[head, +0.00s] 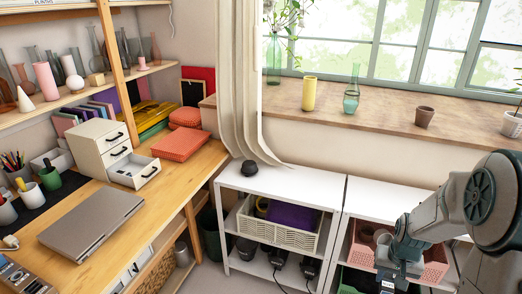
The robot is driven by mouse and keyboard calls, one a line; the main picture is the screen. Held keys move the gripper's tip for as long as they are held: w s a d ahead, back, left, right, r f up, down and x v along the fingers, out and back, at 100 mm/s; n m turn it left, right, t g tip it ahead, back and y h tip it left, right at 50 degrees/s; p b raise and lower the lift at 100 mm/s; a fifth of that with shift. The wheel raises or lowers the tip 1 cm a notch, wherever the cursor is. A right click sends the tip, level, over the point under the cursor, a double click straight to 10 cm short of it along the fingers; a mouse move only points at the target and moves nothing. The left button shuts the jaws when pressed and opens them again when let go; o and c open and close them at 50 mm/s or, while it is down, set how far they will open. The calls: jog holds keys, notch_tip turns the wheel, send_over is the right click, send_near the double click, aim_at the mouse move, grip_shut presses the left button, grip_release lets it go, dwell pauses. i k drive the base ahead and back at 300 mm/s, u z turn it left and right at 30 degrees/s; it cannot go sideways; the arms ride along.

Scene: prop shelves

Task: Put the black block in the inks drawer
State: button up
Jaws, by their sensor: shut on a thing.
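My gripper (388,280) is at the lower right, pointing down in front of the white shelf unit. It is shut on a dark thing at the bottom edge, which I take as the black block; its outline is mostly hidden. A small white drawer unit (92,142) stands on the wooden desk at the left, well away from my gripper. Its lowest drawer (127,171) is pulled out and its upper drawers are shut. I cannot read any label, so I cannot tell which is the inks drawer.
A grey laptop (92,221) lies on the desk before the drawer unit. Orange boxes (180,144) sit behind it. A low white shelf unit (290,184) holds a cream basket (276,231); a dark round object (249,167) stands on top. Most of the shelf top is clear.

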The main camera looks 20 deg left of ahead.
aim_at(134, 170)
jog(key=u, duration=0.35)
jog(key=i, duration=1.1)
jog(key=u, duration=1.5)
jog(key=i, duration=0.55)
jog(key=u, duration=0.6)
